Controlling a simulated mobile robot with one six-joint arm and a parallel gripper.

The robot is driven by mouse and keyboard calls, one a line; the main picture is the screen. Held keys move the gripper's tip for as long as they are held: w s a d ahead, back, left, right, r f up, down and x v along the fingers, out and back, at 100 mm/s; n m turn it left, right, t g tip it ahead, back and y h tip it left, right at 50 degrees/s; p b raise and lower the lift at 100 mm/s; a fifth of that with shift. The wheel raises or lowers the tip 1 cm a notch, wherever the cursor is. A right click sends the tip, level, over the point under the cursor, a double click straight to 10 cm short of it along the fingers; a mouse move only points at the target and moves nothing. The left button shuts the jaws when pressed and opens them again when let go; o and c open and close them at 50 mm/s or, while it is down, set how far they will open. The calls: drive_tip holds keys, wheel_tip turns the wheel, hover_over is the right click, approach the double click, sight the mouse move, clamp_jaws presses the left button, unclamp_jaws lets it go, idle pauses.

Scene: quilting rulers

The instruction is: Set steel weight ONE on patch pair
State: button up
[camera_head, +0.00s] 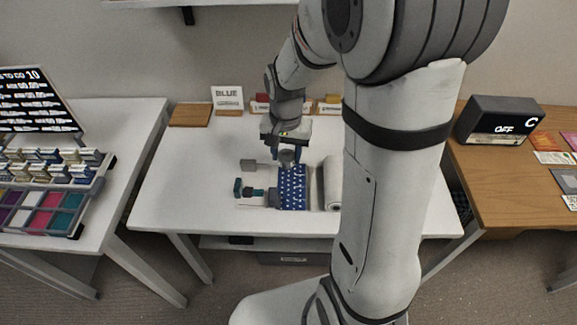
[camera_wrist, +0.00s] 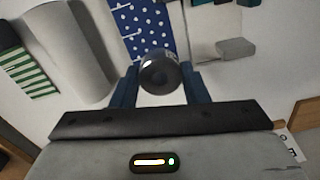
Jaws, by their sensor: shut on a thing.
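My gripper (camera_head: 288,156) is above the far end of the blue patch pair, over the white table. It is shut on a dark grey steel weight, a short cylinder (camera_wrist: 160,76) held between the two blue fingers in the wrist view. A small pale marking shows on the weight's side, but I cannot read it. The patch pair (camera_head: 292,190) is blue cloth with white dots, and it also shows in the wrist view (camera_wrist: 143,25), partly hidden behind the weight. The weight appears to be held above the cloth, but I cannot tell the gap.
A white roll (camera_head: 331,187) lies right of the cloth. A teal-handled tool (camera_head: 247,190) lies to its left, near a grey block (camera_head: 248,165). The table's left part (camera_head: 180,170) is clear.

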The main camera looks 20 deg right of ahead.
drive_tip(key=shift+d+f+b, duration=0.15)
drive_tip(key=shift+f+b, duration=0.25)
drive_tip(key=shift+f, duration=2.55)
drive_tip(key=shift+f, duration=0.15)
drive_tip(key=o, duration=1.2)
drive_tip(key=shift+c, duration=0.2)
wheel_tip(320, 180, up, 12)
drive_tip(key=p, duration=0.2)
drive_tip(key=s+r+n+t, duration=0.1)
drive_tip(key=s+r+n, duration=0.1)
drive_tip(key=s, duration=0.4)
drive_tip(key=s+r+n+t, duration=0.1)
drive_tip(key=s+r+n, duration=0.2)
drive_tip(key=s, duration=0.4)
drive_tip(key=shift+s+d+n, duration=0.15)
drive_tip(key=shift+s+n, duration=0.15)
drive_tip(key=shift+n, duration=0.1)
